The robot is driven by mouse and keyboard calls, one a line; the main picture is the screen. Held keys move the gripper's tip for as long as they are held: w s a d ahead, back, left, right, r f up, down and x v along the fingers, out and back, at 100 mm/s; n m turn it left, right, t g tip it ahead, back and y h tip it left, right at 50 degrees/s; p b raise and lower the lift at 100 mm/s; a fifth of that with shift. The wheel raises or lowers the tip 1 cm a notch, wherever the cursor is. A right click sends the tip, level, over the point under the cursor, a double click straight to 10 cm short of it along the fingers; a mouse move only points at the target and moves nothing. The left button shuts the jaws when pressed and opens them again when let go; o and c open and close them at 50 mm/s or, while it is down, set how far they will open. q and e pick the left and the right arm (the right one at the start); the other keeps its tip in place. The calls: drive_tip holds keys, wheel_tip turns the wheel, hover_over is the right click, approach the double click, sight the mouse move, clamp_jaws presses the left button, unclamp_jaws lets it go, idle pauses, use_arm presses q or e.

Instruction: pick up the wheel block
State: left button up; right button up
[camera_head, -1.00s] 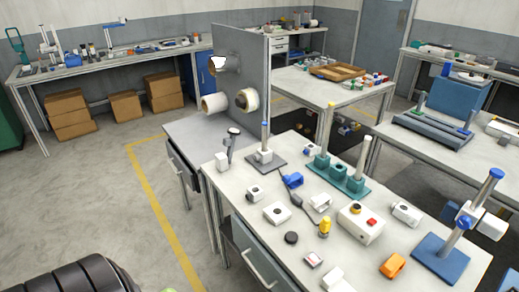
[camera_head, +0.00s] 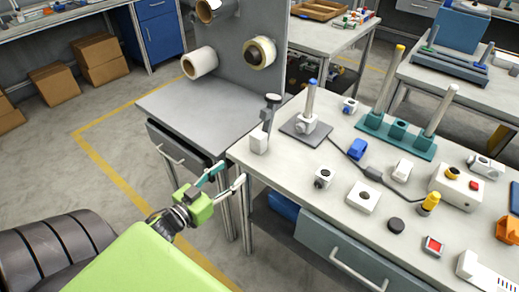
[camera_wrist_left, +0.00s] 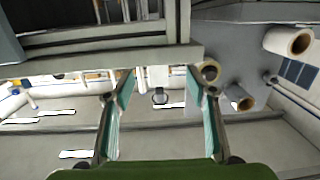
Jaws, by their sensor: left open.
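Several small white blocks lie on the white workbench (camera_head: 300,160), and I cannot tell for sure which is the wheel block. One white block (camera_head: 258,141) sits near the bench's left edge beside an upright dark stem with a round top. Another block with a dark round part (camera_head: 323,178) and a square one with a dark centre (camera_head: 364,198) lie farther right. My left gripper (camera_head: 230,175) is open and empty, just off the bench's left edge. In the left wrist view a white block with a dark ring (camera_wrist_left: 158,78) shows beyond and between the open fingertips (camera_wrist_left: 159,85).
A grey panel with reels (camera_head: 200,62) stands behind a lower grey table (camera_head: 200,110) at left. A post on a dark base (camera_head: 310,100) and a teal stand (camera_head: 397,130) rise from the bench. A yellow knob (camera_head: 429,202) stands at right.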

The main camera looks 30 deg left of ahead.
sight(254, 143)
use_arm(q)
drive_tip(key=shift+m+t+h, duration=0.3)
drive_tip(key=shift+t, duration=0.1)
drive_tip(key=w+r, duration=0.1)
drive_tip(key=w, duration=0.1)
drive_tip(key=w+r, duration=0.1)
drive_tip(key=w, duration=0.2)
drive_tip(key=w+d+r, duration=0.1)
drive_tip(key=w, duration=0.2)
drive_tip(key=shift+r, duration=0.4)
drive_tip(key=shift+w+d+r+p, duration=0.15)
drive_tip(key=shift+w+p, duration=0.15)
drive_tip(key=shift+w, duration=1.25)
drive_tip(key=shift+w+d+r+p, duration=0.1)
drive_tip(key=shift+w+p, duration=0.15)
drive_tip(key=shift+w, duration=1.25)
drive_tip(key=c, duration=1.3)
drive_tip(key=shift+r, duration=0.1)
